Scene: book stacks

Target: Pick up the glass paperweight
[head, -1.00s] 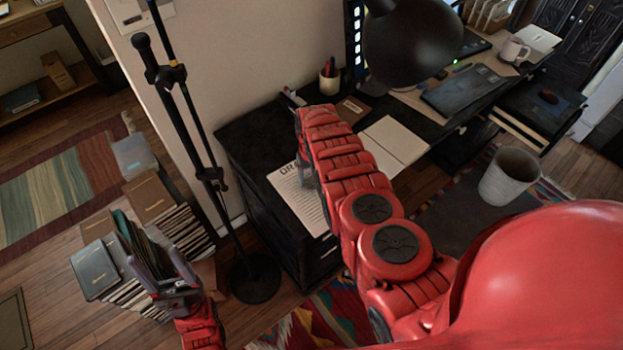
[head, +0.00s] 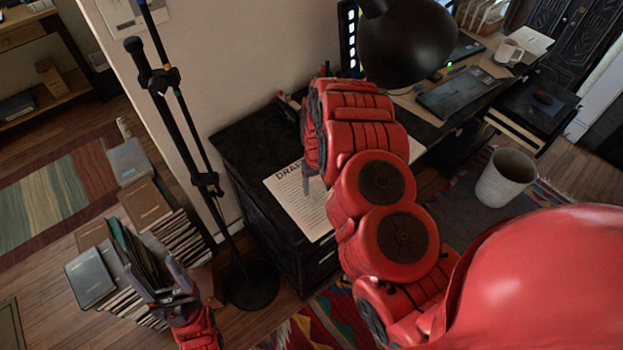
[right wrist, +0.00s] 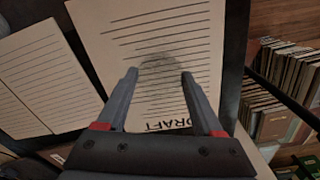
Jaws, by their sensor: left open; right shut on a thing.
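The glass paperweight (right wrist: 158,64) is a faint, see-through round shape in the right wrist view, in front of a lined sheet marked DRAFT (right wrist: 150,100). My right gripper (right wrist: 160,78) has its two fingers on either side of the paperweight and is shut on it. I cannot tell how far it is above the sheet. In the head view the sheet (head: 303,200) lies on the black desk, and my right arm hides the paperweight. My left gripper (head: 158,275) is open and empty, low at the left by the book stacks.
Book stacks (head: 165,235) stand on the floor at the left. A black stand (head: 205,180) rises beside the desk (head: 245,150). A dark lamp (head: 405,45) hangs over the desk; a mug (head: 509,51) stands further back. A bin (head: 505,177) is at the right.

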